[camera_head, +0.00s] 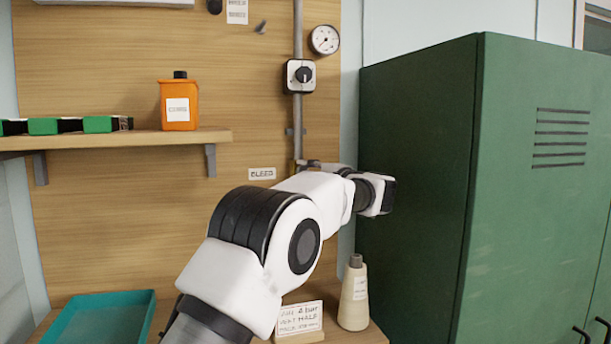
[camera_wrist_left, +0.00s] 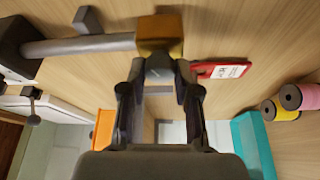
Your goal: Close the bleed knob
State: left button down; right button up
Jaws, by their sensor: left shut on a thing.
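The bleed knob (camera_wrist_left: 159,68) is a small grey piece at a brass block (camera_wrist_left: 160,35) on the end of a grey pipe (camera_wrist_left: 80,46), seen in the left wrist view. My left gripper (camera_wrist_left: 160,80) is shut on the knob, with a dark finger on each side of it. In the head view my white and black left arm reaches up from the bottom to the pipe's lower end. The wrist there hides the fingers and the knob. The BLEED label (camera_head: 262,174) is on the wood panel left of the wrist. My right gripper does not show.
A gauge (camera_head: 324,39) and a black rotary switch (camera_head: 300,76) are above. A shelf (camera_head: 130,140) with an orange bottle (camera_head: 178,104) is at left, a green cabinet (camera_head: 420,170) at right. A red tag (camera_wrist_left: 220,70) hangs close beside the fingers.

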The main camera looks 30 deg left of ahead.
pick_arm(q)
jog(key=n, duration=0.1)
jog(key=n+h, duration=0.1)
jog(key=n, duration=0.1)
jog(key=shift+r+n, duration=0.3)
jog(key=shift+r, duration=0.05)
jog(key=shift+w+n+h, duration=0.1)
jog(key=shift+n+h, duration=0.6)
jog(key=shift+n, duration=0.4)
jog(key=n+t+h+b, duration=0.1)
jog(key=n+h+b, duration=0.1)
jog(key=n, duration=0.2)
jog(key=shift+a+r+n, duration=0.1)
jog(key=shift+n, duration=0.2)
jog(key=c, duration=0.8)
grip_release()
jog(key=shift+h, duration=0.3)
jog(key=shift+f, duration=0.2)
jog(key=v, duration=1.2)
